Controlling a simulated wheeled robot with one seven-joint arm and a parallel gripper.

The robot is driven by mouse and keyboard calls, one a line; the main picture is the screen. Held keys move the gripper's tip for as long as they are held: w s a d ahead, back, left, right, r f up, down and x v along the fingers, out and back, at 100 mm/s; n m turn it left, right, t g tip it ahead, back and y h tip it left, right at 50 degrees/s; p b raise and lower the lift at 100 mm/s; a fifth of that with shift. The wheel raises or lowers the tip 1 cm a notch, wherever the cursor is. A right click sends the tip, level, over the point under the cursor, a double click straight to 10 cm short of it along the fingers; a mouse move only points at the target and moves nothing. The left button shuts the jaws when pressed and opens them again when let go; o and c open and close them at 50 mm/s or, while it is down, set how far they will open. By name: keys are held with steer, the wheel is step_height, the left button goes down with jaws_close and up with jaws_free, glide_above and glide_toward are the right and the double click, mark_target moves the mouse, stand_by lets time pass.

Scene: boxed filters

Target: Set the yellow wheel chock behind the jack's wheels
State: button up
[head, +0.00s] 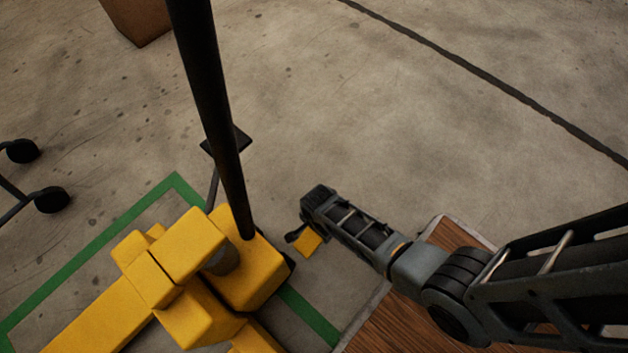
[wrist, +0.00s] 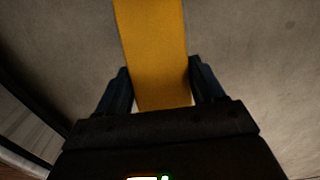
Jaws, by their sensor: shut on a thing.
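The yellow wheel chock (head: 308,242) is in my gripper (head: 295,236), above or near the floor to the right of the jack. In the wrist view the chock (wrist: 153,50) is a yellow block between the two dark fingers of my gripper (wrist: 160,90), which are shut on it. The yellow pallet jack (head: 190,250) stands at lower left in the head view, with a black handle (head: 213,110) rising from it. The jack's wheels are hidden under its body. I cannot tell whether the chock touches the floor.
A green line (head: 95,240) on the floor frames the jack. A wooden surface (head: 400,315) with a pale edge lies under my arm at lower right. A cart's black casters (head: 50,199) show at left, and a brown box (head: 138,18) at top left. The concrete floor beyond is clear.

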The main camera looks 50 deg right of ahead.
mark_target(314, 235)
steer(key=shift+w+a+f, duration=0.25)
steer(key=shift+a+f, duration=0.2)
steer(key=shift+a, duration=0.05)
step_height(314, 235, down, 4)
steer(key=b, duration=0.3)
steer(key=shift+r, duration=0.1)
steer(key=o, duration=1.4)
steer(key=shift+a, duration=0.1)
step_height(314, 235, up, 12)
steer(key=p, duration=0.7)
